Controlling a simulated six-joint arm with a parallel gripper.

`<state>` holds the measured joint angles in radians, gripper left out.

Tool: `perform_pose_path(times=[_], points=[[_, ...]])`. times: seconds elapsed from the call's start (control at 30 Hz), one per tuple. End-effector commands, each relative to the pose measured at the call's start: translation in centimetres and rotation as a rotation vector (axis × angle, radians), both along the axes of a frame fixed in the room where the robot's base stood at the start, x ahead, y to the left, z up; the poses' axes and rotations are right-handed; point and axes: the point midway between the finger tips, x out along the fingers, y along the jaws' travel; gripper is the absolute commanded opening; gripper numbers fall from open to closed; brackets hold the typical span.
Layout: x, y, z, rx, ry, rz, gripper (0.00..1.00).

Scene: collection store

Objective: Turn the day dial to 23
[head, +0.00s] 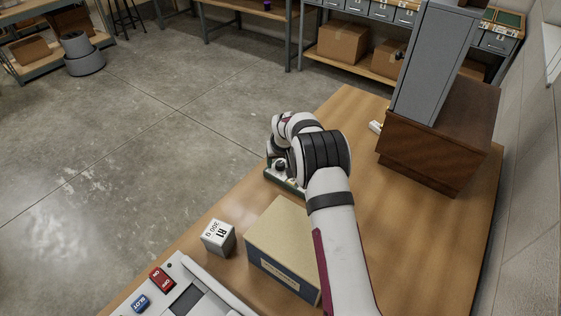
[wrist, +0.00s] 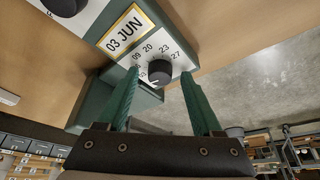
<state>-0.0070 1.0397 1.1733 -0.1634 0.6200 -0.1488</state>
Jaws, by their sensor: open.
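The day dial is a round black knob (wrist: 159,72) on a white face with printed numbers, among them 09, 20, 23 and 27, in the wrist view. Beside it a yellow-framed window (wrist: 124,31) reads 03 JUN. A second black knob (wrist: 64,4) is cut off at the top left. My gripper (wrist: 161,73) is open, its green fingertips either side of the day knob in the picture; I cannot tell whether they touch it. The knob's pointer is not clear. In the head view the dark green date device (head: 272,178) is partly hidden by my wrist.
A cardboard box (head: 283,240) and a small white block (head: 218,237) stand near my arm on the wooden table. A white device with red and blue tags (head: 187,290) is at the front left. A grey cabinet on a wooden base (head: 435,140) stands at the right.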

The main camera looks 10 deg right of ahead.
Motion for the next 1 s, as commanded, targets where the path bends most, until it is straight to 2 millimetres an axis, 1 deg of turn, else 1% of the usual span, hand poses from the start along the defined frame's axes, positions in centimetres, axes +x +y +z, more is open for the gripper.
perform_pose_path(times=[0.13, 0.27, 0.3, 0.37, 0.4, 0.47, 0.5, 0.77, 1.0], points=[[-0.01, 0.0, 0.03, 0.0, 0.0, 0.0, 0.67], [-0.02, 0.0, 0.05, 0.0, 0.0, 0.0, 0.44], [-0.03, 0.0, 0.04, 0.0, 0.0, 0.0, 0.37], [-0.03, 0.0, 0.05, 0.0, 0.0, 0.0, 0.26], [-0.03, 0.0, 0.05, 0.0, 0.0, 0.0, 0.19], [-0.04, 0.0, 0.06, 0.0, 0.001, 0.0, 0.08], [-0.04, 0.01, 0.06, 0.0, 0.001, 0.0, 0.01], [-0.04, 0.03, 0.07, 0.0, 0.001, -0.006, 0.0], [-0.03, 0.12, 0.08, 0.0, 0.001, -0.091, 0.0]])
